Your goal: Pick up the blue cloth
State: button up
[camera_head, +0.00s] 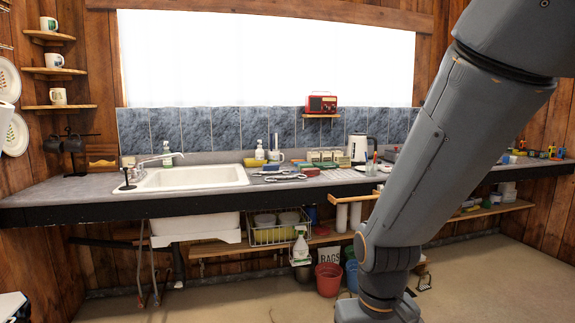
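A small flat blue patch (272,168) lies on the counter just right of the sink. It may be the blue cloth, but it is too small to tell for sure. Metal tools (285,177) lie close in front of it. My arm crosses the right side of the head view, in front of part of the counter. My gripper is not in view, and nothing shows it near the blue patch.
The long counter (85,190) holds a white sink (195,178), a kettle (358,148) and small boxes (322,156). A red radio (321,103) sits on a wall shelf. Red bucket (328,279) and wire basket (275,234) are below.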

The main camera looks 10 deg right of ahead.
aim_at(267, 167)
jog(key=z, duration=0.1)
jog(key=i, duration=1.85)
jog(key=u, duration=0.05)
